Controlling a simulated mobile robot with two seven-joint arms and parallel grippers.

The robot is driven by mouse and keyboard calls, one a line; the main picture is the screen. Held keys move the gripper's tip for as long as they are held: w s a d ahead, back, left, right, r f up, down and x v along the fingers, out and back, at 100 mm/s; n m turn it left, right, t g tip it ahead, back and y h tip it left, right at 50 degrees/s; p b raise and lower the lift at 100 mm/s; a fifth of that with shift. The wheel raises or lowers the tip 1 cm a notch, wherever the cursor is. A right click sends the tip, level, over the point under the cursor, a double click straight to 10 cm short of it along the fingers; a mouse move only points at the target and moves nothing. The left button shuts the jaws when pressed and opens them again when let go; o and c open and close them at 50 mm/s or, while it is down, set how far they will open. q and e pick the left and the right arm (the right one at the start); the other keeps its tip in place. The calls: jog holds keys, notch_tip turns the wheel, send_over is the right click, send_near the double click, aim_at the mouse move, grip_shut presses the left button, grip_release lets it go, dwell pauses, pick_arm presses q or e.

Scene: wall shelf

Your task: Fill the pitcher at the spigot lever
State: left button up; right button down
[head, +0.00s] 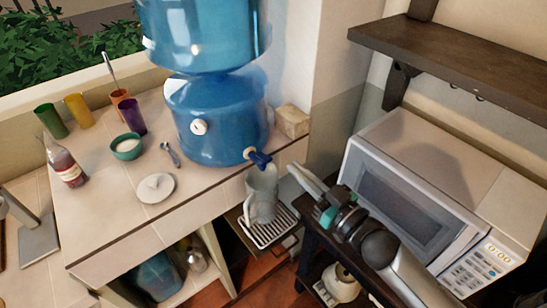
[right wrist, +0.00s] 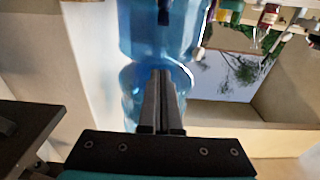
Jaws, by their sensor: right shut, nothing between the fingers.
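The blue water dispenser (head: 215,122) stands on the tiled counter in the head view. Its dark blue spigot lever (head: 258,159) sticks out low over the counter's right edge. The translucent grey pitcher (head: 262,186) is below the spigot, over a slatted drip rack (head: 270,232); I cannot make out a water stream or level. My right gripper (head: 297,174) is just right of the pitcher and spigot, apparently apart from both. In the right wrist view its fingers (right wrist: 160,75) are together and empty, with the blue dispenser (right wrist: 150,30) beyond. My left gripper is not in view.
A microwave (head: 405,190) stands at the right below a dark wall shelf (head: 450,50). Cups, a green bowl (head: 126,147), a sauce bottle (head: 66,163) and a small white dish (head: 156,187) occupy the counter (head: 110,225). Its front strip is clear.

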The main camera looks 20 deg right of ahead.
jog(key=shift+w, duration=0.15)
jog(key=p, duration=0.1)
send_over(269, 160)
jog(key=shift+s+d+f+b, duration=0.1)
jog(key=shift+s+f, duration=0.1)
jog(key=shift+f, duration=0.35)
jog(key=shift+s+d+f+b, duration=0.15)
jog(key=shift+s+f, duration=0.05)
jog(key=shift+f, duration=0.35)
jog(key=shift+s+d+f+b, duration=0.1)
jog(key=shift+s+f, duration=0.1)
jog(key=shift+f, duration=0.35)
jog(key=f+t+b, duration=0.1)
jog(key=b, duration=0.4)
jog(key=f+t+y+b, duration=0.1)
jog(key=t+b, duration=0.1)
jog(key=b, duration=0.4)
jog(key=f+t+b, duration=0.1)
jog(key=t+b, duration=0.1)
jog(key=b, duration=0.3)
jog(key=shift+s+d+f+y, duration=0.1)
jog(key=shift+s+f+y, duration=0.1)
jog(key=shift+s+y, duration=0.15)
jog(key=shift+r, duration=0.2)
dwell(3.5)
